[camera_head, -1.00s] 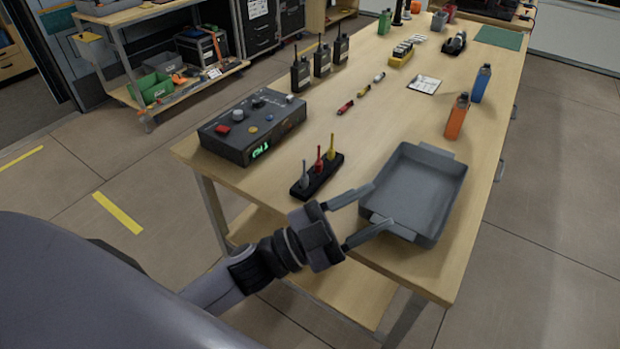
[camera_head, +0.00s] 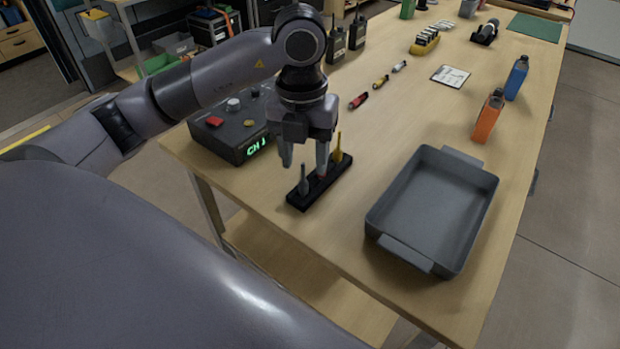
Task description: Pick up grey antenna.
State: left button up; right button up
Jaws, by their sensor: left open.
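The grey antenna (camera_head: 303,182) stands upright in the near-left end of a black holder (camera_head: 309,197) on the wooden table. A yellow antenna (camera_head: 338,150) stands at the far end of the holder. The red antenna between them is mostly hidden behind a finger of my left gripper (camera_head: 304,165). My left gripper points down over the holder, open and empty, its fingertips close to the grey and red antennas. I cannot tell whether a finger touches either. My right gripper is not in view.
A control box (camera_head: 233,130) with a green display stands left of the holder, partly behind my arm. A grey tray (camera_head: 432,210) lies to the right. Orange (camera_head: 488,116) and blue (camera_head: 516,78) bottles stand farther right. Markers (camera_head: 381,82) and radios (camera_head: 357,33) are farther back.

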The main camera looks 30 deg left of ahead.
aim_at(303, 182)
pick_arm(q)
jog(key=shift+w+a+f, duration=0.25)
jog(key=shift+w, duration=0.1)
jog(key=shift+w+f, duration=0.1)
jog(key=shift+f, duration=0.25)
jog(key=f, duration=0.6)
jog(key=shift+a, duration=0.2)
jog(key=shift+r, duration=0.1)
grip_shut()
